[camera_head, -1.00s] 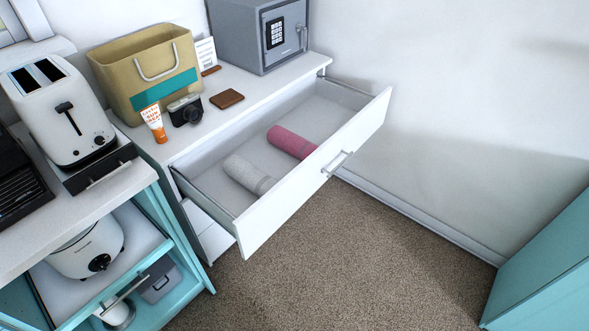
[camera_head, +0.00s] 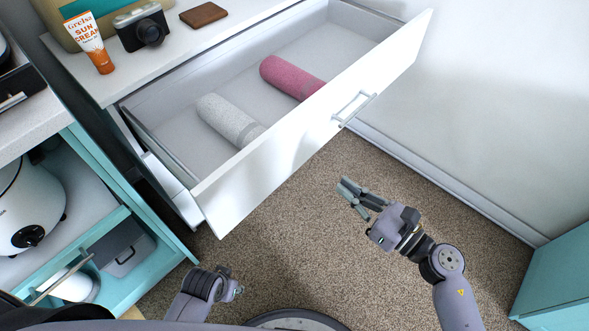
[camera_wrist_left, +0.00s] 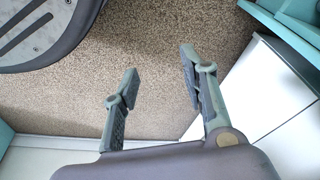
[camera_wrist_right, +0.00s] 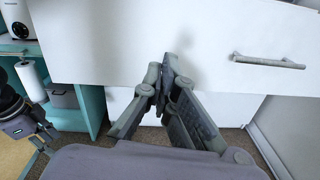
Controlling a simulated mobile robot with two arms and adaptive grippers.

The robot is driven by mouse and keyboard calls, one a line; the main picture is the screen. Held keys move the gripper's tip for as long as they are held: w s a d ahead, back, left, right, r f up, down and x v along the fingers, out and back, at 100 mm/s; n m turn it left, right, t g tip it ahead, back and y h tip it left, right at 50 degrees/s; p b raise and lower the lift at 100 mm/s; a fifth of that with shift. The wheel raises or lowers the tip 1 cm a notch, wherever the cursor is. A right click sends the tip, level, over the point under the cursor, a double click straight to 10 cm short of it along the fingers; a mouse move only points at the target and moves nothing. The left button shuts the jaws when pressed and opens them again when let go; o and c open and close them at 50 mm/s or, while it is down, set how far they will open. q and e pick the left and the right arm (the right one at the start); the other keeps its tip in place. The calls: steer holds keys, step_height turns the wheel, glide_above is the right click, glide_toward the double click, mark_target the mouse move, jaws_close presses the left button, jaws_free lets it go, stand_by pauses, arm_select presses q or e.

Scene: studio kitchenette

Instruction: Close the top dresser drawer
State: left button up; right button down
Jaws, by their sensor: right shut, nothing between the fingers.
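The top dresser drawer (camera_head: 310,125) is pulled well out in the head view, with a bar handle (camera_head: 354,109) on its white front. Inside it lie a grey-white rolled towel (camera_head: 228,119) and a pink rolled towel (camera_head: 291,77). My right gripper (camera_head: 350,189) is shut and empty, in front of and apart from the drawer front. In the right wrist view the drawer front (camera_wrist_right: 190,40) fills the upper part beyond the fingers (camera_wrist_right: 167,68). My left gripper (camera_wrist_left: 158,62) is open and empty over the carpet, low in the head view; its fingers hardly show there.
A sun cream tube (camera_head: 89,42), a camera (camera_head: 143,27) and a brown wallet (camera_head: 203,14) stand on the dresser top. A teal shelf unit (camera_head: 140,270) is at the left. A teal cabinet (camera_head: 556,285) is at the lower right. Carpet (camera_head: 330,215) lies open between them.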

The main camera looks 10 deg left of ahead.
steer(key=n, duration=0.2)
glide_toward(285, 149)
steer(key=p+x, duration=0.1)
steer(key=x, duration=0.4)
steer(key=shift+w+a, duration=0.3)
arm_select(q)
steer(key=shift+s+f, duration=0.25)
steer(key=shift+f, duration=0.9)
arm_select(e)
steer(key=shift+w+a, duration=0.4)
steer(key=shift+a, duration=0.15)
arm_select(q)
steer(key=shift+a, duration=0.15)
